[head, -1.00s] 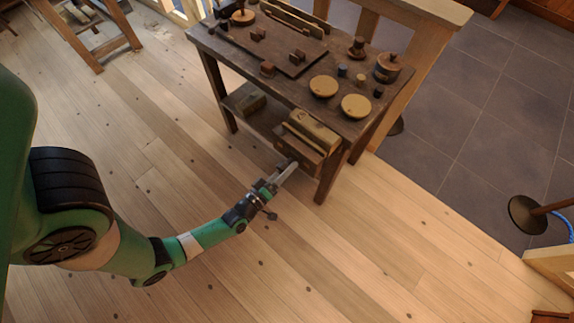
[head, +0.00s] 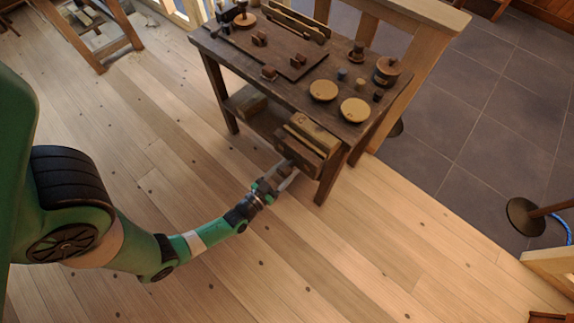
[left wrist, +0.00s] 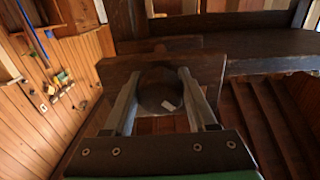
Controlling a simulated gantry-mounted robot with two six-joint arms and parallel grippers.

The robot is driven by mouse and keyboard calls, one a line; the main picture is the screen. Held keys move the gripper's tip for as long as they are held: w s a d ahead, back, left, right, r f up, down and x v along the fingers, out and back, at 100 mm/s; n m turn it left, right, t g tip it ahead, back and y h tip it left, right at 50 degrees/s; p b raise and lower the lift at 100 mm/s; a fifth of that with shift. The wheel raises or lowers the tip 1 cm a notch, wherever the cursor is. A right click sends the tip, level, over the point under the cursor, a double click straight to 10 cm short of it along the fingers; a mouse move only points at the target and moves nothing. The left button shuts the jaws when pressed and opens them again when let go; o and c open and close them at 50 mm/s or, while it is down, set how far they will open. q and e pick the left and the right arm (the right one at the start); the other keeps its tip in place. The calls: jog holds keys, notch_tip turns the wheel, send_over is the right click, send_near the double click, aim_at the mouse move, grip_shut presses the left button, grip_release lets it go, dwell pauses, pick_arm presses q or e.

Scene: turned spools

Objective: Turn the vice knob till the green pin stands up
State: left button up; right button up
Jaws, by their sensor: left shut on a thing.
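The wooden vice (head: 311,142) is fixed to the front of the dark workbench, with its outer jaw facing my left arm. Its round dark knob (left wrist: 160,90) sits between the two fingers in the left wrist view, with a small pale mark on its face. My left gripper (head: 285,172) is shut on this knob, one finger on each side. The fingers also show in the left wrist view (left wrist: 158,78). I cannot make out a green pin in either view. My right gripper is not in view.
The workbench top (head: 240,55) carries several small turned pieces, two pale round discs (head: 354,110) and a lidded dark pot (head: 387,70). A block (head: 247,103) lies on the lower shelf. The wooden floor around my left arm is clear.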

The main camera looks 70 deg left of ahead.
pick_arm(q)
jog(key=m, duration=0.5)
jog(key=shift+a+r+m+p, duration=0.1)
jog(key=shift+r+m+p, duration=0.1)
jog(key=shift+m+p, duration=0.1)
jog(key=m, duration=0.6)
jog(key=shift+a+r+p, duration=0.1)
jog(key=shift+p, duration=0.25)
jog(key=m, duration=0.6)
jog(key=shift+s+r+m+p, duration=0.1)
jog(key=shift+r+m+p, duration=0.1)
jog(key=shift+m+p, duration=0.15)
jog(key=m, duration=0.5)
jog(key=shift+r, duration=0.1)
jog(key=o, duration=1.1)
jog(key=shift+s, duration=0.1)
jog(key=shift+o, duration=1.3)
jog(key=shift+s, duration=0.2)
